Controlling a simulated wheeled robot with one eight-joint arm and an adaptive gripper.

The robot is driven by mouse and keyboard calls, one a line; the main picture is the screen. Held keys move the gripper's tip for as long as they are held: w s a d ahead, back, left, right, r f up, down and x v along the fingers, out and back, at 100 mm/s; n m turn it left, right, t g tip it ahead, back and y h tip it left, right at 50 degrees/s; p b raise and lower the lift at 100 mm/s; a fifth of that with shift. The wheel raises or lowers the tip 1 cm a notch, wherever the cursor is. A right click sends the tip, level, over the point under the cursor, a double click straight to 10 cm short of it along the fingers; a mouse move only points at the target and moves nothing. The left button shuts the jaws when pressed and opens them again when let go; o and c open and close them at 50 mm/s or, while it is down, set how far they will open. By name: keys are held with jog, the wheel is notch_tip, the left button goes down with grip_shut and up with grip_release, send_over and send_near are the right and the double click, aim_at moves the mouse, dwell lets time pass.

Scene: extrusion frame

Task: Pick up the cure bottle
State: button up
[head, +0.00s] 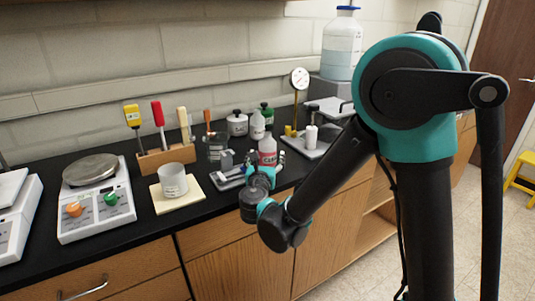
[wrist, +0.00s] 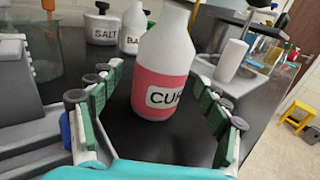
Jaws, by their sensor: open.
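The cure bottle (wrist: 165,65) is white with a red label reading "CU…" and stands upright on the black counter. In the head view the bottle (head: 267,148) stands behind my gripper (head: 260,172), which hides its lower part. In the wrist view my gripper (wrist: 158,82) is open, with one green-padded finger to the left of the bottle and one to the right. Dark counter shows between the bottle and each finger, so neither finger appears to touch it. The bottle's top is cut off by the wrist frame.
A salt jar (wrist: 102,25) and another labelled bottle (wrist: 132,33) stand behind. A grey metal fixture (head: 230,178) lies left of my gripper. A dial gauge stand (head: 299,80) is to the right.

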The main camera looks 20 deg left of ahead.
jog(key=shift+w+a, duration=0.2)
jog(key=shift+w, duration=0.85)
jog(key=shift+w+a, duration=0.15)
jog(key=shift+w, duration=0.85)
jog(key=shift+w+a, duration=0.2)
jog(key=shift+w, duration=0.85)
jog(key=c, duration=1.5)
jog(key=shift+c, duration=0.3)
